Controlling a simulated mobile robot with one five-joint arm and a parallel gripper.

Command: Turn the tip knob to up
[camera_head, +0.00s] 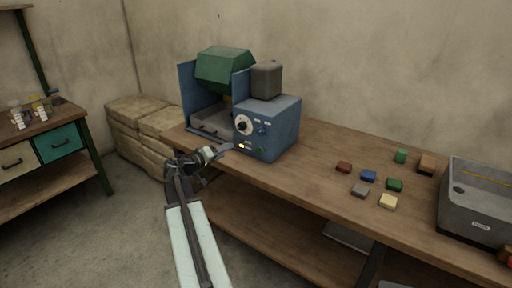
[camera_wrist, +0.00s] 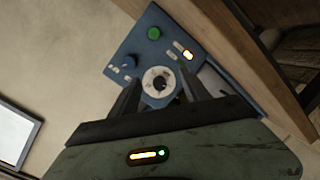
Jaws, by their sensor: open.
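A blue machine (camera_head: 272,128) stands on the wooden bench, its control panel (camera_wrist: 128,45) facing my gripper. A dark knob on a round white dial (camera_head: 243,125) is on the panel; it also shows in the wrist view (camera_wrist: 160,81). A smaller blue knob (camera_wrist: 128,62) sits beside it. No label tells which is the tip knob, and I cannot read where either points. My gripper (camera_head: 230,148) is open and empty in front of the panel. In the wrist view its fingers (camera_wrist: 160,79) appear on either side of the white dial, with no clear contact.
The panel also has a green button (camera_wrist: 154,33) and a lit yellow indicator (camera_wrist: 187,54). Several coloured blocks (camera_head: 368,176) and a grey bin (camera_head: 478,205) lie to the right. The bench's front edge runs below my gripper.

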